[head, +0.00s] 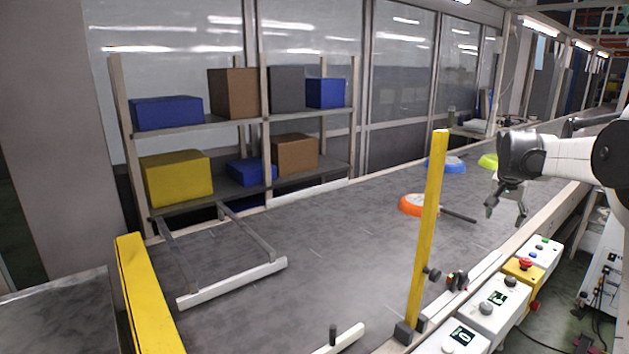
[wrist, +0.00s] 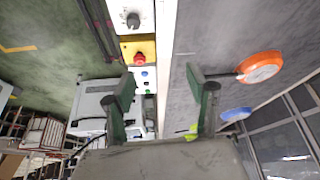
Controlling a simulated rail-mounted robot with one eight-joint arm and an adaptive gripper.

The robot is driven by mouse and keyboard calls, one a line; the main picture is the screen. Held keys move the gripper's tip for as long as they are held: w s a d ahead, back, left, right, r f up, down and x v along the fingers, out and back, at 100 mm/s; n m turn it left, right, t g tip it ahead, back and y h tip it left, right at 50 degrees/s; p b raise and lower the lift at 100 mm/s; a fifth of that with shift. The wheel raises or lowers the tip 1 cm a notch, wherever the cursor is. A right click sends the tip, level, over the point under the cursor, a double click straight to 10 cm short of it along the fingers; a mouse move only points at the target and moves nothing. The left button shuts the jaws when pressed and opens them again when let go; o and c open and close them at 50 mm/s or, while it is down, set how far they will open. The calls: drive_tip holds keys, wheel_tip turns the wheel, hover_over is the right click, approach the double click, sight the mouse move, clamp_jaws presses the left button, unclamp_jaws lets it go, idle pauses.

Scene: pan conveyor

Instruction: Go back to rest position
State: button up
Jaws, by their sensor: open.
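My gripper (head: 507,208) hangs at the end of my white arm at the right of the head view, above the near edge of the conveyor. It is open and empty, with its fingers pointing down. In the wrist view its two fingers (wrist: 163,88) stand wide apart, with the conveyor's side rail showing between them. An orange pan (head: 411,205) with a dark handle lies on the conveyor (head: 300,255), left of my gripper and apart from it. The orange pan also shows at the right of the wrist view (wrist: 261,67).
A blue pan (head: 447,165) and a partly hidden yellow-green pan (head: 488,160) lie farther along the belt. A yellow post (head: 428,230) rises at the near edge. Control boxes (head: 497,300) line the near side. A shelf (head: 240,120) with several boxes stands behind.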

drive_tip(key=s+a+r+n+t+y, duration=0.1)
drive_tip(key=s+a+r+n, duration=0.15)
drive_tip(key=s+a, duration=0.7)
drive_tip(key=s+a+r+n+t, duration=0.1)
drive_tip(key=s+a+r+n, duration=0.15)
drive_tip(key=s+a, duration=0.75)
drive_tip(key=s+a+f+n, duration=0.1)
drive_tip(key=s+a+f, duration=0.2)
drive_tip(key=s, duration=0.3)
drive_tip(key=s+a+f+n+t+y, duration=0.1)
drive_tip(key=s+a+f, duration=0.2)
drive_tip(key=s+a, duration=0.3)
drive_tip(key=s+a+f+n+y, duration=0.1)
drive_tip(key=s+a+f+n, duration=0.1)
drive_tip(key=s, duration=0.6)
drive_tip(key=shift+a+f, duration=0.8)
drive_tip(key=shift+a, duration=0.4)
drive_tip(key=shift+s, duration=0.1)
wheel_tip(320, 180, down, 4)
drive_tip(key=b, duration=0.3)
drive_tip(key=shift+r+b, duration=0.15)
drive_tip(key=shift+b, duration=0.2)
drive_tip(key=shift+r, duration=0.15)
